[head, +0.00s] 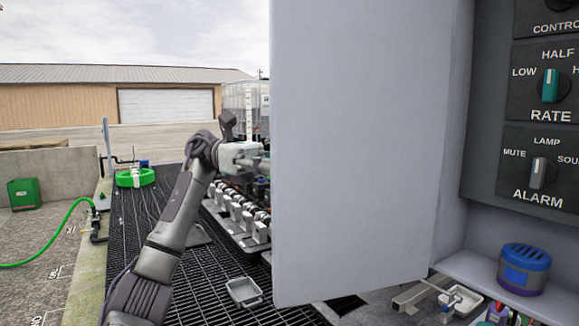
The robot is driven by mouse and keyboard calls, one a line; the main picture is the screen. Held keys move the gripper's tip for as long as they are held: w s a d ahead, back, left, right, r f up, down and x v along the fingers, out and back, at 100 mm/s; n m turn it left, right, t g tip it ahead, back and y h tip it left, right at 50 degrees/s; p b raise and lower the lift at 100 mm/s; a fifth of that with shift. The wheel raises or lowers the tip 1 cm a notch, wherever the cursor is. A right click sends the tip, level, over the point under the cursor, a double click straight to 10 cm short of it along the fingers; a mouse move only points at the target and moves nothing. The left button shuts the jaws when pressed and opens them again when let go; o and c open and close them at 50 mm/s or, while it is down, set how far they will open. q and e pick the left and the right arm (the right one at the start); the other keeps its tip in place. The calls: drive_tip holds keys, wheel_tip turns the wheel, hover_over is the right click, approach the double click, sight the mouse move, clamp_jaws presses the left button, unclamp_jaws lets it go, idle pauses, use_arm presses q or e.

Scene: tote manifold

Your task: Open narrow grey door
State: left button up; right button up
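The narrow grey door (365,150) is a tall plain panel in the middle of the head view. It stands swung out from the grey cabinet (480,215) on the right, whose inside shows beyond it. My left arm reaches up from the lower left, and its wrist end meets the door's left edge in the picture. The fingers of my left gripper are hidden behind the door, so I cannot see whether they touch it or are open. My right gripper is not in view.
Inside the cabinet are a RATE knob (550,86), an ALARM knob (538,173) and a blue-grey round device (524,268) on a shelf. A small grey tray (244,291) lies on the black grating (140,225). A row of white valve-like fittings (240,213) stands behind the arm.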

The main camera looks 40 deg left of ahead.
use_arm(q)
drive_tip(key=a, duration=0.6)
drive_tip(key=shift+w, duration=0.1)
idle(0.3)
